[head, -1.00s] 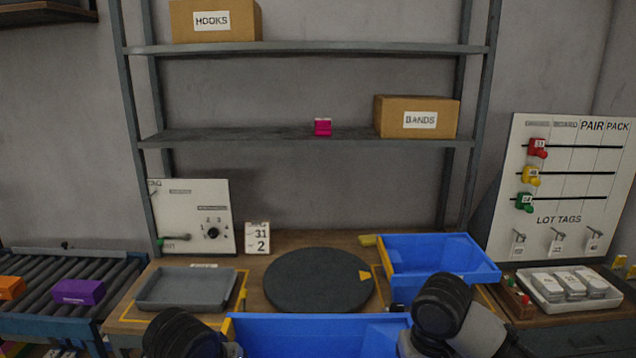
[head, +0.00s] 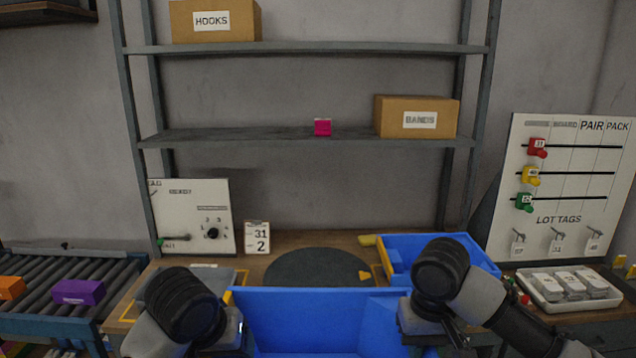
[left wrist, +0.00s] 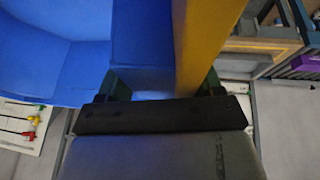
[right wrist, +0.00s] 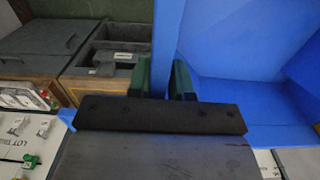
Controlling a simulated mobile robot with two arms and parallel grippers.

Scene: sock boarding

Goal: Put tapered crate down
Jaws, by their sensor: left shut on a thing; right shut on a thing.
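A blue tapered crate (head: 318,318) is held between my two arms at the bottom centre of the head view, in front of the table. My left gripper (left wrist: 165,85) is shut on the crate's wall, beside a yellow part (left wrist: 203,35) on that side. My right gripper (right wrist: 162,80) is shut on the crate's opposite wall, with the crate's inside (right wrist: 255,50) to the right in the right wrist view. In the head view the fingers of both grippers are hidden behind the wrists and crate. The crate's bottom is out of sight.
A round dark turntable (head: 318,266) lies behind the crate. Another blue crate (head: 440,243) stands at the table's back right. A grey tray (head: 150,280) is at left, partly covered by my left arm. A white tray of packs (head: 568,299) is at right. A conveyor (head: 110,268) stands left.

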